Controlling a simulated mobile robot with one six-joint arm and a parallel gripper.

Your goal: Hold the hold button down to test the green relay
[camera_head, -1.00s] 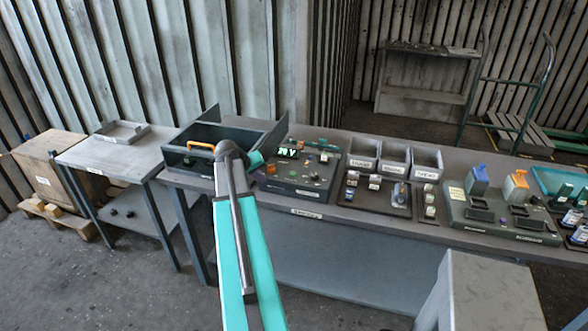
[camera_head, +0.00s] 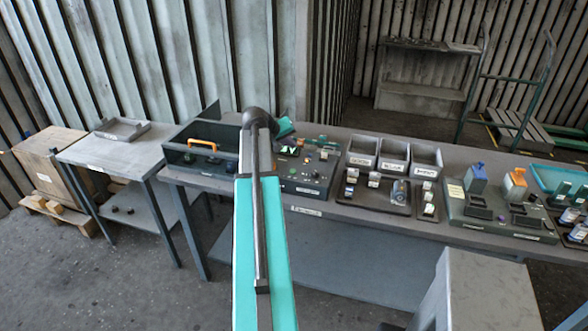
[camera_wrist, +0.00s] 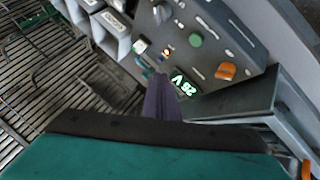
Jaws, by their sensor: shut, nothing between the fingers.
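The dark test panel (camera_head: 312,185) stands on the bench, partly behind my arm in the head view. In the wrist view the panel (camera_wrist: 215,25) carries a round green button (camera_wrist: 196,40), an orange switch (camera_wrist: 226,71), a small glowing orange spot (camera_wrist: 168,53) and a lit green voltage display (camera_wrist: 183,85). My gripper (camera_wrist: 158,82) is shut and empty, its fingers over the panel beside the display. A small teal piece (camera_wrist: 144,64) shows by the fingertips; I cannot tell whether it is the green relay. No label identifies the hold button, and contact is unclear.
A grey block (camera_head: 475,285) stands in front of the bench.

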